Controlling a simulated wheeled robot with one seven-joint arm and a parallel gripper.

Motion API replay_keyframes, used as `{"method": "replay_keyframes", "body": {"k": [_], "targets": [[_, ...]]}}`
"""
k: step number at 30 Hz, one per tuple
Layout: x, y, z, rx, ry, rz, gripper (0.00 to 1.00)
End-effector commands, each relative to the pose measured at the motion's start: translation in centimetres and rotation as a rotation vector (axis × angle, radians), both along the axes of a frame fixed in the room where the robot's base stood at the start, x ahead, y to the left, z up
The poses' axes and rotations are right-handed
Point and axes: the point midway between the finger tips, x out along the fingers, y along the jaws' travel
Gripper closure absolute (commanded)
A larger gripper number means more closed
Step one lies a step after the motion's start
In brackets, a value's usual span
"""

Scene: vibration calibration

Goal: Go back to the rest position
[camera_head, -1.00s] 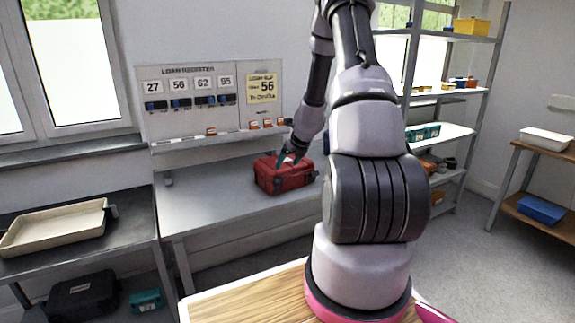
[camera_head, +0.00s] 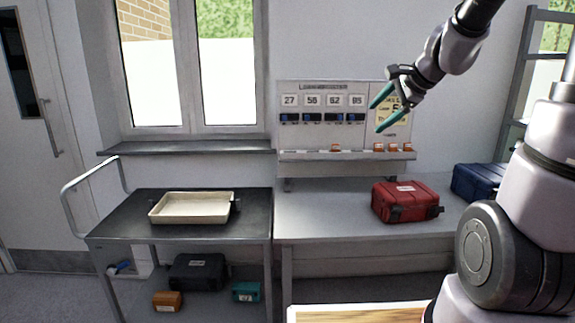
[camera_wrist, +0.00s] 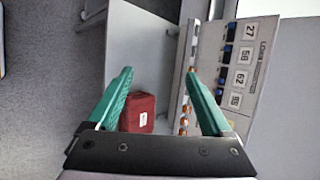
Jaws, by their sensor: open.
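My gripper (camera_head: 381,108) is raised in front of the loan register board (camera_head: 322,100), its two teal fingers spread apart with nothing between them. A red case (camera_head: 405,202) stands on the grey bench (camera_head: 325,222), below and apart from my gripper. In the wrist view my gripper (camera_wrist: 160,90) is open and empty. There the red case (camera_wrist: 138,112) shows near the left finger and the board (camera_wrist: 238,65) lies beyond the right finger. The board carries the numbers 27, 56, 62 and 95; its yellow slip is partly hidden by my gripper.
A blue case (camera_head: 478,182) stands on the bench at right, partly behind my arm. A black cart (camera_head: 140,210) at left holds a cream tray (camera_head: 192,208). A black case (camera_head: 197,271), an orange box (camera_head: 167,301) and a teal box (camera_head: 246,291) are below. A wooden surface (camera_head: 360,313) is in front.

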Motion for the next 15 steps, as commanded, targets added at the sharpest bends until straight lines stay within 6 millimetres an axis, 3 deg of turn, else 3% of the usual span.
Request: {"method": "replay_keyframes", "body": {"k": [1, 3, 9, 15], "targets": [[-2.4, 1.0, 1.5, -0.078, -0.04, 0.094, 0.16], [-5.6, 1.9, 2.8, -0.19, -0.078, 0.219, 0.16], [-14.2, 1.9, 4.5, -0.52, -0.163, 0.514, 0.16], [-19.1, 0.3, 4.8, -0.747, -0.197, 0.664, 0.16]]}}
